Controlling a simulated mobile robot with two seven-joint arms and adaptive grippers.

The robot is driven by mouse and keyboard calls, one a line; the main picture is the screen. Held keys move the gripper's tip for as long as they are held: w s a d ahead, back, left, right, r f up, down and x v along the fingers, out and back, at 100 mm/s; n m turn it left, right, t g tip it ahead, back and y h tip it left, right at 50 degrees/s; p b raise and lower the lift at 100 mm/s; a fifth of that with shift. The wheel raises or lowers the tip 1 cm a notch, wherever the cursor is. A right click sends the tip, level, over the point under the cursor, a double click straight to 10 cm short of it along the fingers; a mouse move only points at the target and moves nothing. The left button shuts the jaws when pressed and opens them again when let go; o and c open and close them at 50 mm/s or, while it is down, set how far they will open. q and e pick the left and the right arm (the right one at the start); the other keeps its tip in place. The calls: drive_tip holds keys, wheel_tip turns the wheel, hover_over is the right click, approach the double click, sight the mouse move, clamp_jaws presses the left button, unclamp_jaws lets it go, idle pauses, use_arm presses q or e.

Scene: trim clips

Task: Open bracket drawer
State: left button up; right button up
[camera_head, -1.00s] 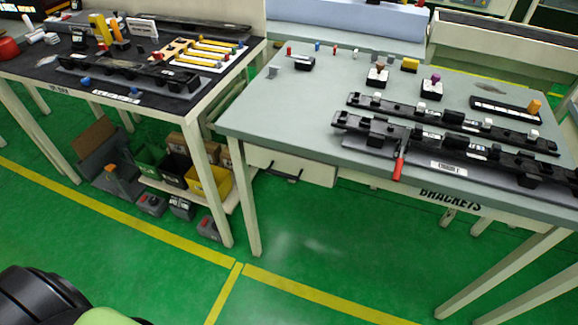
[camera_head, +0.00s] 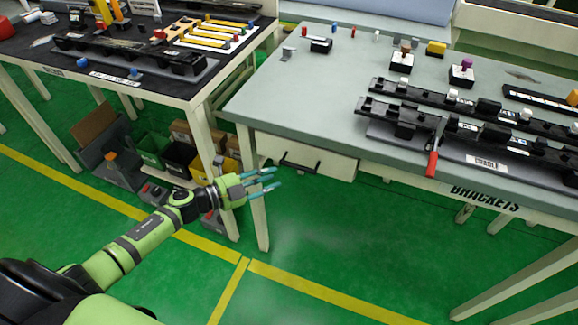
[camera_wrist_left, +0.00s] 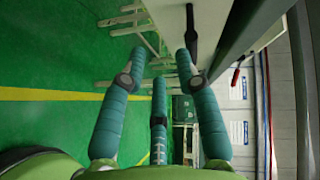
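The bracket drawer (camera_head: 332,168) is a pale box front under the left part of the grey-topped table (camera_head: 300,105). It looks shut. Its dark bar handle (camera_head: 300,164) is on the front. My left gripper (camera_head: 270,181) has teal fingers, spread open and empty. It is to the left of and slightly below the handle, apart from it. In the left wrist view the open fingers (camera_wrist_left: 160,65) point toward the table's underside, and the dark handle (camera_wrist_left: 191,32) shows near the right finger's tip. My right gripper is not in view.
A table leg (camera_head: 259,215) stands just behind the left fingers. The left dark-topped table (camera_head: 130,82) has bins on a shelf below, including a green bin (camera_head: 153,150). A red-handled tool (camera_head: 433,162) hangs over the grey table's front edge. The green floor in front is clear.

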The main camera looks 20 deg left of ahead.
sight(297, 168)
use_arm(q)
drive_tip(key=w+d+m, duration=0.1)
drive_tip(key=d, duration=0.1)
drive_tip(key=w+d+r+m+h, duration=0.1)
drive_tip(key=w+d, duration=0.1)
drive_tip(key=w+d+r+m+g, duration=0.1)
drive_tip(key=d, duration=0.1)
drive_tip(key=shift+w+d+r+h+p, duration=0.15)
drive_tip(key=shift+d+h+p, duration=0.15)
drive_tip(key=shift+d, duration=0.1)
clamp_jaws()
